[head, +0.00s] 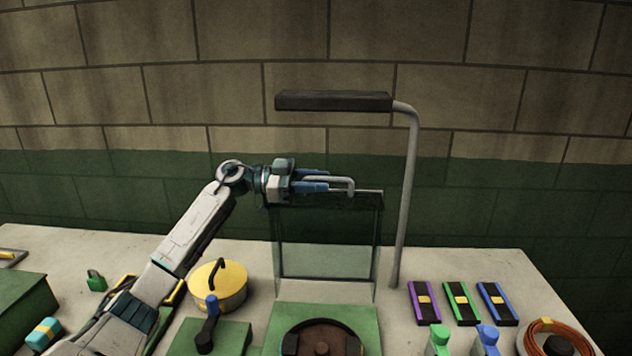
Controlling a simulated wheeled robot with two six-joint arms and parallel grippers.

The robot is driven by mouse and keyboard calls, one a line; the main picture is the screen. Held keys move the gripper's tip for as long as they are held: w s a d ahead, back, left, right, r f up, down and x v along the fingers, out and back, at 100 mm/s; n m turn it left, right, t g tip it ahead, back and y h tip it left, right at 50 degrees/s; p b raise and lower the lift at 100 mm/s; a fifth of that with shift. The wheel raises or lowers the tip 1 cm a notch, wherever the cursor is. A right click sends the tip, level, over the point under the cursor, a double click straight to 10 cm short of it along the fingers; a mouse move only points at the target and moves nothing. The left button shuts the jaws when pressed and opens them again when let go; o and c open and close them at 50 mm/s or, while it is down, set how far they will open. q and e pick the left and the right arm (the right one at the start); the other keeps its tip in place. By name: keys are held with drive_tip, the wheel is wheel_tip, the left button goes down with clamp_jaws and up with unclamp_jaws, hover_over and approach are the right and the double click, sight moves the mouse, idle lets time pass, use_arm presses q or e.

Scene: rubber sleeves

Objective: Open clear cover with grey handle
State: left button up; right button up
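The clear cover (325,262) stands upright, raised at the back of a green box (366,318). Its grey handle (343,181) is at its top edge. My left gripper (327,180) reaches in from the left, level with the handle, with its two blue fingertips close above and below the handle's bar. Whether the fingers press on the bar is too small to tell. Under the raised cover, a round brown part (322,338) shows in the green box, cut by the lower picture edge. My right gripper is out of view.
A lamp (333,101) on a bent grey pole stands behind and right of the cover. A yellow round pot (222,292) and a blue lever (207,328) are near my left arm. Purple, green and blue blocks (460,302) and an orange cable coil (556,338) lie right.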

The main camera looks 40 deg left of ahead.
use_arm(q)
drive_tip(key=shift+s, duration=0.1)
drive_tip(key=shift+a+f, duration=0.1)
drive_tip(key=shift+a, duration=0.2)
drive_tip(key=b+v, duration=0.4)
drive_tip(key=v, duration=0.5)
drive_tip(key=shift+s, duration=0.25)
drive_tip(key=shift+s+a, duration=0.25)
drive_tip(key=shift+a, duration=0.2)
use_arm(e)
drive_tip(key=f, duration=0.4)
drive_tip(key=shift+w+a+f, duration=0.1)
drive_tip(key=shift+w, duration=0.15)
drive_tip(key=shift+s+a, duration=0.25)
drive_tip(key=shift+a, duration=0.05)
